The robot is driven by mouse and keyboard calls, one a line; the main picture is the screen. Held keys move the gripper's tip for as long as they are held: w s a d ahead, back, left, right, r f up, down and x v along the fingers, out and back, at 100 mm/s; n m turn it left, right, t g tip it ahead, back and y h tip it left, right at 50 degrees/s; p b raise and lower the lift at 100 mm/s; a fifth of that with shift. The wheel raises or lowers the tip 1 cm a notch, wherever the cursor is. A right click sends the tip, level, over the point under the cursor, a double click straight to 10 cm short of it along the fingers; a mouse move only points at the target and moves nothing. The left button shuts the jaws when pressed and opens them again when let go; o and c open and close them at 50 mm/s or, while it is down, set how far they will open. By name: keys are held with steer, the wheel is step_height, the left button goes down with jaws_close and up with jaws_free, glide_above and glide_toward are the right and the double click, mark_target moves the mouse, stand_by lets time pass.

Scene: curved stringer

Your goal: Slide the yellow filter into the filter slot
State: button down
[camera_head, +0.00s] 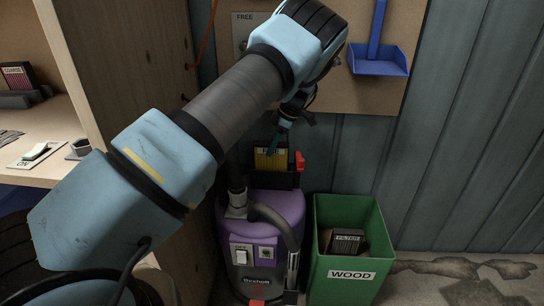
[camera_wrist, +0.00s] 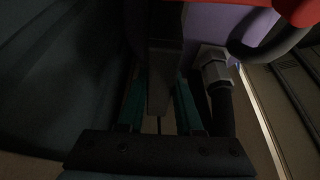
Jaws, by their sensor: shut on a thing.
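The yellow filter (camera_head: 266,161) is upright in or just above the dark filter slot (camera_head: 262,181) on top of the purple vacuum (camera_head: 277,205). I cannot tell how deep it sits. My gripper (camera_head: 282,140) reaches down from above with teal fingers, at the filter's upper right part. In the wrist view my gripper (camera_wrist: 160,100) is shut on a dark upright piece, which fits the filter's dark edge or handle. The filter's yellow face does not show there, and its lower edge is hidden.
A red part (camera_head: 299,160) stands at the slot's right side. A green WOOD bin (camera_head: 345,285) with a dark FILTER block (camera_head: 347,241) is right of the vacuum. A wooden shelf (camera_head: 40,130) is at left. A blue dustpan (camera_head: 378,60) hangs on the wall board.

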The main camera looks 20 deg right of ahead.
mark_target(272, 156)
steer(key=shift+f, duration=2.1)
steer(key=c, duration=0.6)
jaws_free()
steer(key=b+v, duration=0.1)
steer(key=v, duration=1.1)
